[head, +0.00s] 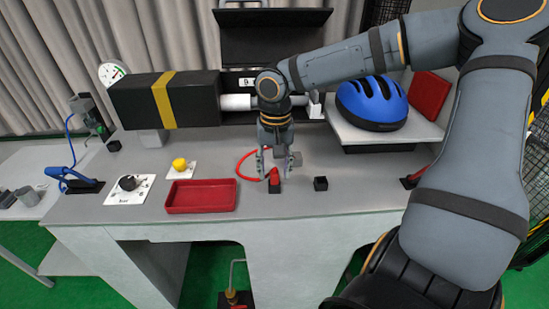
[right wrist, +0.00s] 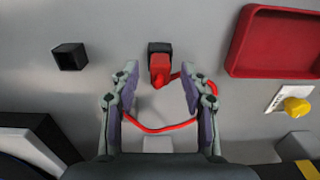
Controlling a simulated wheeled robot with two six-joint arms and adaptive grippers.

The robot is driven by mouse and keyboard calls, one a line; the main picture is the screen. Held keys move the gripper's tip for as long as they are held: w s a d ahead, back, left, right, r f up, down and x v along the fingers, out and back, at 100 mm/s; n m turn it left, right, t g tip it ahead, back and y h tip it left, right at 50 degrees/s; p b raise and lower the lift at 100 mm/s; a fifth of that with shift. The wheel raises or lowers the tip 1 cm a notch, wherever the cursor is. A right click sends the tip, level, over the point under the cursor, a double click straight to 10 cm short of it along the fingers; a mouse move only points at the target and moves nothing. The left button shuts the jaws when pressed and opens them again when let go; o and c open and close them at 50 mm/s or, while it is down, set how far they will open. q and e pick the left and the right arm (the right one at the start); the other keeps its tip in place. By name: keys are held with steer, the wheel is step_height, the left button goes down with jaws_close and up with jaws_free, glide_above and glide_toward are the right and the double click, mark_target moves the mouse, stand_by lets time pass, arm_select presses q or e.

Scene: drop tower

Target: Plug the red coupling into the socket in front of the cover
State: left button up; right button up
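The red coupling (head: 274,175) stands at a black block (head: 274,188) near the front of the bench; it also shows in the right wrist view (right wrist: 160,70), its end against the block (right wrist: 160,47). A red hose (head: 242,161) runs from it in a loop across the bench. My right gripper (head: 275,172) is over the coupling, pointing down. Its fingers (right wrist: 160,78) are open, on either side of the coupling, with gaps showing. A separate black square socket (head: 320,183) with a dark opening (right wrist: 70,57) stands to the right in the head view. My left gripper is not in view.
A red tray (head: 201,196) and a yellow knob (head: 179,164) lie to the left. A black box with a yellow band (head: 163,99) overhangs the bench behind. A blue helmet (head: 372,101) rests on a raised shelf at right. The bench around the socket is clear.

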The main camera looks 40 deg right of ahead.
steer(key=shift+r, duration=0.1)
step_height(320, 180, up, 12)
stand_by(0.5)
stand_by(0.5)
